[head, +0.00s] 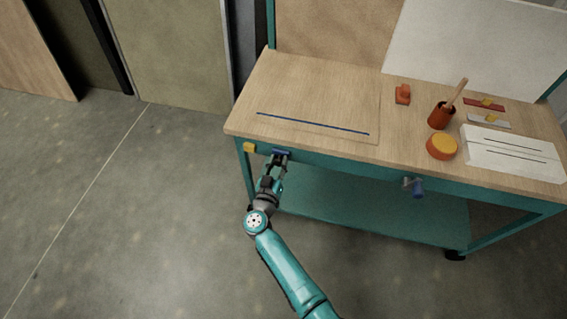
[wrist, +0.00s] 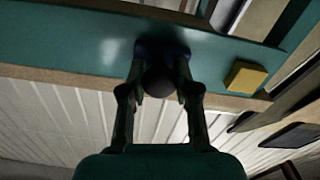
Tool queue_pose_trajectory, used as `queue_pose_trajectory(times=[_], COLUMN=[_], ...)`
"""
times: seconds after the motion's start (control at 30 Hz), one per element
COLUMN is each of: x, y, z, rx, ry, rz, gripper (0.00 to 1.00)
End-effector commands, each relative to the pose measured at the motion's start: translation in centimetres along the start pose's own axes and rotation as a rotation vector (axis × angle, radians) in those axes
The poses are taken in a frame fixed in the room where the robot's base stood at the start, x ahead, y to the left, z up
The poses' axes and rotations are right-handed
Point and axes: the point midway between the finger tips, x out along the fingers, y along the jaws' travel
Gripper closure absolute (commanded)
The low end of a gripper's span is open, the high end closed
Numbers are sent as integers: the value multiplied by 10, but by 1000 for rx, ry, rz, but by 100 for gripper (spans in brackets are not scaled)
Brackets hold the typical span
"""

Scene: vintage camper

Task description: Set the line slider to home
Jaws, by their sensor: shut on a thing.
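My gripper (head: 276,163) is at the bench's front edge, near its left end. In the wrist view, my gripper (wrist: 160,92) has its two fingers closed around a dark round knob (wrist: 159,80). Behind the knob is a blue piece (head: 281,152) against the teal front rail, which looks like the line slider; the fingers hide part of it. A yellow block (head: 249,147) sits on the rail a short way to the left of it, with a gap between them. The yellow block also shows in the wrist view (wrist: 245,77), to the right of the knob.
A blue line (head: 312,123) runs along the wooden benchtop (head: 300,90). A blue-grey knob (head: 414,187) sticks out of the front rail farther right. An orange-topped round object (head: 442,146), a red cup (head: 440,117) and a white slotted panel (head: 512,151) stand on the right.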

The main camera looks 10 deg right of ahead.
Motion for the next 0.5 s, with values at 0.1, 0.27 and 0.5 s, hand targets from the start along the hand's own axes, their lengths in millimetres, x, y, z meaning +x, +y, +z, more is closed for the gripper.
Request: queue_pose_trajectory(times=[0.1,0.27,0.5], x=[0,0,0], y=[-5,-6,-5], z=[-2,-2,-2], rx=[2,3,3], ry=[1,2,2], rz=[-12,-15,-12], gripper=[100,100,43])
